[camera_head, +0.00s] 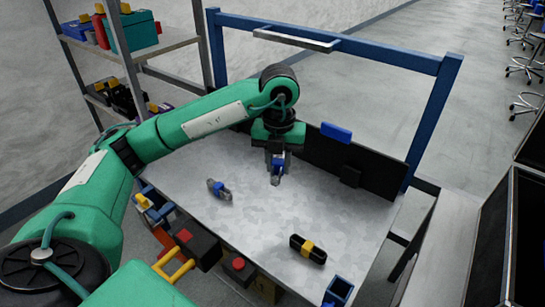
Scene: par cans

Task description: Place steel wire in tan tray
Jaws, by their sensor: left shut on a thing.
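My left gripper (277,178) reaches down over the far middle of the grey table. It is shut on a small grey thing with a blue band (278,163), which looks like a bundle of steel wire. A similar grey bundle with a blue band (219,189) lies on the table to the left. I cannot tell whether the held bundle touches the table. A tan-brown box (266,290), possibly the tan tray, shows partly at the table's near edge; its inside is mostly hidden. My right gripper is out of view.
A black bundle with a yellow band (308,250) lies at the near right of the table (260,215). A blue bin (338,292) and black-and-red boxes (238,267) line the near edge. A blue frame (340,45) and black back panel (365,168) stand behind.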

